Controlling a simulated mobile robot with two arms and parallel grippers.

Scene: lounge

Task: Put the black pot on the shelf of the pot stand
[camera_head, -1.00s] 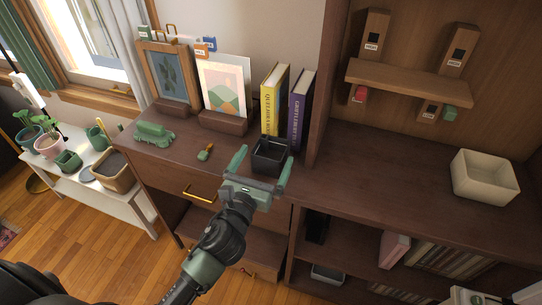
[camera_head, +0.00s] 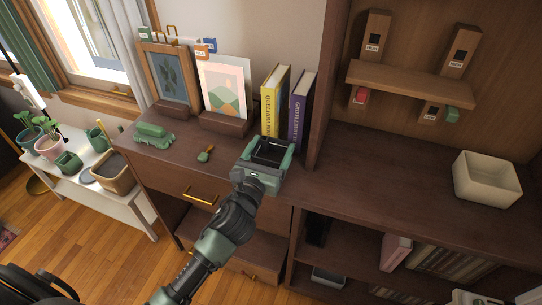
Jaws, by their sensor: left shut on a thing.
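The black pot (camera_head: 271,152) is a small square open box on the dark wooden cabinet top, in front of two upright books. My left gripper (camera_head: 265,158) reaches in from below and is shut on the pot, with a green finger along each side. The gripper hides the pot's lower part, so I cannot tell whether the pot still touches the top. The pot stand appears to be the low white stand (camera_head: 128,208) at the left, holding potted plants. My right gripper is not in view.
A green toy-like object (camera_head: 153,135) and a small green-and-orange item (camera_head: 205,153) lie left of the pot. Picture frames (camera_head: 168,77) and books (camera_head: 273,100) stand behind. A cream square bowl (camera_head: 487,179) is at the right. Wooden floor (camera_head: 100,260) lies open in front.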

